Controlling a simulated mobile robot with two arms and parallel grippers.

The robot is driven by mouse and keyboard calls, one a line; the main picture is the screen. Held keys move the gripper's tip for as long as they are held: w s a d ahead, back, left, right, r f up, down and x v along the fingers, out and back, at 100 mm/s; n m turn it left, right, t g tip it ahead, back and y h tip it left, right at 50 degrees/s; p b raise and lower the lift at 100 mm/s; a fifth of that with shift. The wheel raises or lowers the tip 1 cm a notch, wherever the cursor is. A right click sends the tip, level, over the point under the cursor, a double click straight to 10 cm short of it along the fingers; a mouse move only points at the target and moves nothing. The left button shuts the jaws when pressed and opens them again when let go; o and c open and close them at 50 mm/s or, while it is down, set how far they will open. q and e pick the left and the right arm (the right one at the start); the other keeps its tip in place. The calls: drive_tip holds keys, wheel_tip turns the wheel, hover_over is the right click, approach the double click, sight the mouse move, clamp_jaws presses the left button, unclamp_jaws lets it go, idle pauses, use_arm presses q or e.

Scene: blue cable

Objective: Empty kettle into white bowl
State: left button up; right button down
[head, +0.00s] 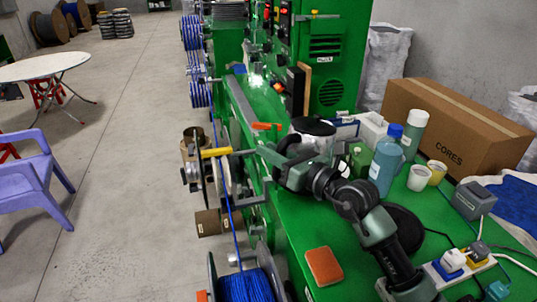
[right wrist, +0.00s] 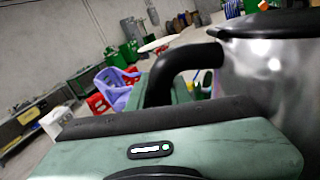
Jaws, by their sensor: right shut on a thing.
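The kettle (head: 312,127) has a black lid and stands out above the green worktop in the head view, partly hidden behind my right gripper (head: 282,154). In the right wrist view its silver body (right wrist: 268,85) and curved black handle (right wrist: 178,68) show close up. My right gripper is shut on the handle. The kettle looks roughly upright; its spout is hidden. A small white bowl-like cup (head: 419,179) stands on the worktop to the right; I cannot tell whether it is the white bowl. My left gripper is not in view.
A blue-capped bottle (head: 384,162), a grey-green bottle (head: 413,134) and a yellowish cup (head: 437,172) stand near the white cup. A cardboard box (head: 455,125) is behind them. A black round plate (head: 405,230) and an orange pad (head: 323,266) lie on the green worktop (head: 355,285).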

drive_tip(key=r+m, duration=0.1)
drive_tip(key=w+d+r+m+p, duration=0.1)
drive_tip(key=d+r+m+p, duration=0.1)
drive_tip(key=r, duration=0.1)
drive_tip(key=shift+w+r, duration=0.1)
drive_tip(key=shift+w, duration=0.3)
idle(0.4)
drive_tip(key=shift+r, duration=0.1)
drive_tip(key=shift+w+d+r+m+p, duration=0.15)
drive_tip(key=shift+r+m+p, duration=0.2)
drive_tip(key=shift+p, duration=0.5)
drive_tip(key=shift+s+d+r+m+p, duration=0.15)
drive_tip(key=shift+r+m+p, duration=0.15)
drive_tip(key=shift+p, duration=0.5)
drive_tip(key=shift+w+m, duration=0.15)
drive_tip(key=shift+m, duration=0.1)
drive_tip(key=shift+w+d+r+m+p, duration=0.25)
drive_tip(key=shift+r+m+p, duration=0.2)
drive_tip(key=shift+p, duration=0.5)
drive_tip(key=shift+d, duration=0.1)
